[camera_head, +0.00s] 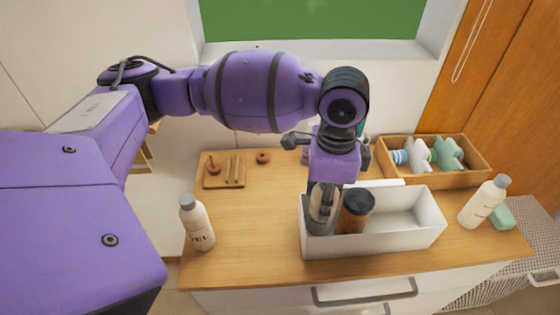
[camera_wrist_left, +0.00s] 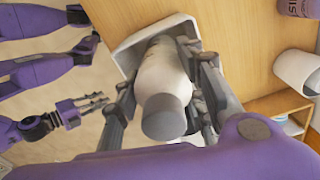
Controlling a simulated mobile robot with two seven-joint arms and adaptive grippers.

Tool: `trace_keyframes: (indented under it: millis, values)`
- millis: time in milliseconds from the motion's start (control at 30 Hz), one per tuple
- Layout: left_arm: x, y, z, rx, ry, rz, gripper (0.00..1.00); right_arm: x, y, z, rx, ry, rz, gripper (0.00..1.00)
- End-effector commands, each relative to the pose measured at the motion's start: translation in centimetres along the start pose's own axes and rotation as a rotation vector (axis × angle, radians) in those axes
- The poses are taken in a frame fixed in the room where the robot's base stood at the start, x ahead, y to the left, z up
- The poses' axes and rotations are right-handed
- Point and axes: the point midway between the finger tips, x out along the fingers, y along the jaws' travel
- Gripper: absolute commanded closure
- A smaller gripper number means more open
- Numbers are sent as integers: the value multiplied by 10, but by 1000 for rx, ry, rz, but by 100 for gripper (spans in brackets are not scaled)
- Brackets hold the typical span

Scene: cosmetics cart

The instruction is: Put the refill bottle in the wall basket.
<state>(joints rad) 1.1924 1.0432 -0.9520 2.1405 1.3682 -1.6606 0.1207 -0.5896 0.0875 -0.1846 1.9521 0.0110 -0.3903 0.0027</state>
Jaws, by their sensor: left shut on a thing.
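The white basket (camera_head: 424,232) is an open box along the cart's front edge. My left gripper (camera_head: 323,207) points down at its left end, shut on a pale bottle with a grey cap, apparently the refill bottle; the fingers partly cover it. In the left wrist view the bottle (camera_wrist_left: 163,82) sits between the fingers of my left gripper (camera_wrist_left: 162,105), with the basket's rim (camera_wrist_left: 124,52) around its far end. Whether it touches the basket floor is hidden. My right gripper (camera_wrist_left: 92,103) shows only in the wrist view, off the cart, fingers apart and empty.
A brown jar with a black lid (camera_head: 356,211) is in the basket beside the gripper. White bottles stand at the left (camera_head: 197,224) and right (camera_head: 484,202). Behind are a wooden tray (camera_head: 474,176) with pale items and a small wooden board (camera_head: 222,183).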

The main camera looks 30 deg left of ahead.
Motion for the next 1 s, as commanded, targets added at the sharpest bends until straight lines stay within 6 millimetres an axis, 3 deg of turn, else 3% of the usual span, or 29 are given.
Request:
trace_keyframes:
  millis: [33, 200, 633, 667, 700, 800, 1000]
  values:
    - [16, 2, 2, -1, -5, 11, 99, 1, 0, 6, 2, -9, 1, 77]
    - [38, 2, 1, 0, -3, 8, 99, 0, 1, 12, 5, -18, 5, 77]
    - [42, 0, 0, 0, 0, 1, 99, -3, 3, 10, 6, -14, 8, 77]
    - [42, 0, 0, 0, -1, 1, 60, -3, 3, 11, 5, -15, 8, 77]
    - [42, 0, 0, 0, -1, 1, 54, -3, 3, 11, 4, -15, 8, 77]
    - [42, 0, 0, 0, -1, 2, 43, -3, 4, 11, 1, -16, 8, 77]
    - [42, 0, 0, 0, -1, 1, 43, -2, 6, 11, -7, -15, 7, 77]
